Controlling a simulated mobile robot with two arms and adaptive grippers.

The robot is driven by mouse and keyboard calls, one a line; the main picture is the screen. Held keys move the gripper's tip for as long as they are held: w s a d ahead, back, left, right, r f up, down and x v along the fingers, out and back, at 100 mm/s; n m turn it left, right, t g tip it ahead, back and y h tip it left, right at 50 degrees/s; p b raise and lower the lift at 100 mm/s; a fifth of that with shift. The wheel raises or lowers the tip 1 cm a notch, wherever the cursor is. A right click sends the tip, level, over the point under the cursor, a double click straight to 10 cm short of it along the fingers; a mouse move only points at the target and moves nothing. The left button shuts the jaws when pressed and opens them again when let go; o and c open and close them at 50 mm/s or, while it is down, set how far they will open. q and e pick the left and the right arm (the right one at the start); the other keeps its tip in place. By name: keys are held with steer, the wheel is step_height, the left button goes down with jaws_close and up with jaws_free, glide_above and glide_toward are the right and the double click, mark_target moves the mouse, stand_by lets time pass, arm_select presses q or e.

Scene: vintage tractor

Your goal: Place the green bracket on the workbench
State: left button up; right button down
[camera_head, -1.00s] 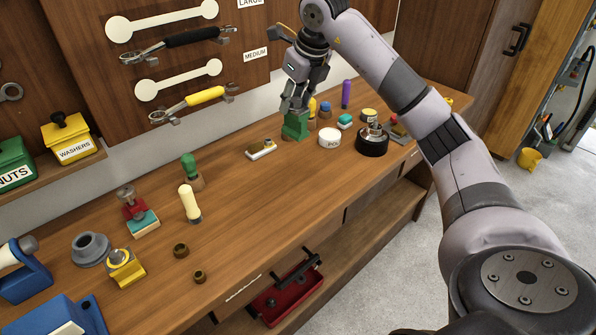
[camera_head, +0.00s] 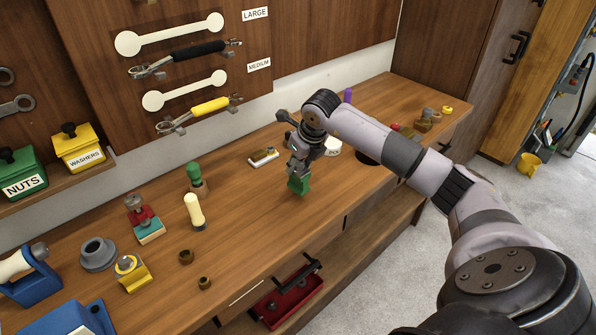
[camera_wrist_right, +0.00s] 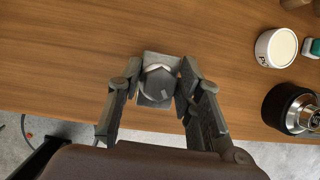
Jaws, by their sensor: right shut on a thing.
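The green bracket (camera_head: 299,185) is a small green block under my right gripper (camera_head: 299,170), near the front edge of the wooden workbench (camera_head: 245,220). My right gripper is shut on it from above and hides its upper part. I cannot tell whether its underside touches the bench top. In the right wrist view, the fingers of my right gripper (camera_wrist_right: 158,95) close on both sides of a grey piece with a rounded top (camera_wrist_right: 158,84), over the bench's front edge area. My left gripper is not in view.
A white-lidded tin (camera_wrist_right: 276,47) and a black round container (camera_wrist_right: 292,108) stand to the right. A screw-like piece on a white base (camera_head: 264,157) lies behind and left. Bare bench lies left of the bracket.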

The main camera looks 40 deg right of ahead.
step_height(320, 180, down, 4)
steer(key=shift+r+p, duration=0.2)
steer(key=shift+p, duration=0.15)
steer(key=c, duration=1.6)
jaws_free()
steer(key=shift+f, duration=0.2)
steer(key=o, duration=0.5)
steer(key=shift+r, duration=0.1)
